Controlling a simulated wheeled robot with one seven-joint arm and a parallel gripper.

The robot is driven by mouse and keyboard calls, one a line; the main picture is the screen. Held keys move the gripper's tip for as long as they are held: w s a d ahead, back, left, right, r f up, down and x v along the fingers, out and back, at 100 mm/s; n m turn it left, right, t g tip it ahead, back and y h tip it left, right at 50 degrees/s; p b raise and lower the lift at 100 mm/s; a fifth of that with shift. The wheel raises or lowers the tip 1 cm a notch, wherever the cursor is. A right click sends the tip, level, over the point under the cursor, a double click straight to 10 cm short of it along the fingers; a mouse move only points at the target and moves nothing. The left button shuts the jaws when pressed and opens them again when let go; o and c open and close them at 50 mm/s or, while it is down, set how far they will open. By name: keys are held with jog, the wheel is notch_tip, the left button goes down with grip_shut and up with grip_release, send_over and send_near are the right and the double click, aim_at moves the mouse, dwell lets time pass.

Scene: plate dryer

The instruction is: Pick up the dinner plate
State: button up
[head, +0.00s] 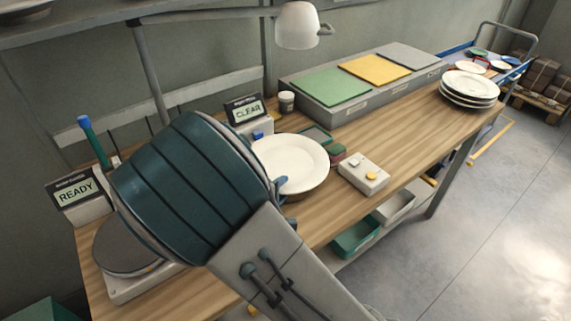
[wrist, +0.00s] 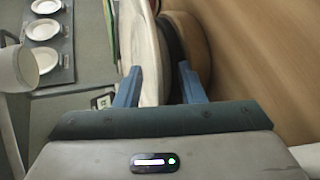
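The white dinner plate (head: 290,162) sits on the wooden bench in the head view, beyond my arm and slightly above the bench top. In the wrist view the plate (wrist: 150,58) shows nearly edge-on, with a dark and brown round support (wrist: 188,45) beside it. My gripper (wrist: 160,88) is open, with its two blue fingers apart. The plate's rim lies between the fingers, close to the left finger; I cannot tell whether they touch. In the head view my arm hides most of the gripper, and only a bit of blue finger shows at the plate's near edge.
A button box (head: 363,175) stands right of the plate, and a CLEAR display (head: 245,110) behind it. A READY display (head: 76,191) and a round-topped device (head: 130,252) stand at left. Stacked plates (head: 469,88) are at the far right. A lamp (head: 297,25) hangs above.

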grip_shut()
jog(key=shift+r, duration=0.1)
jog(key=shift+r, duration=0.1)
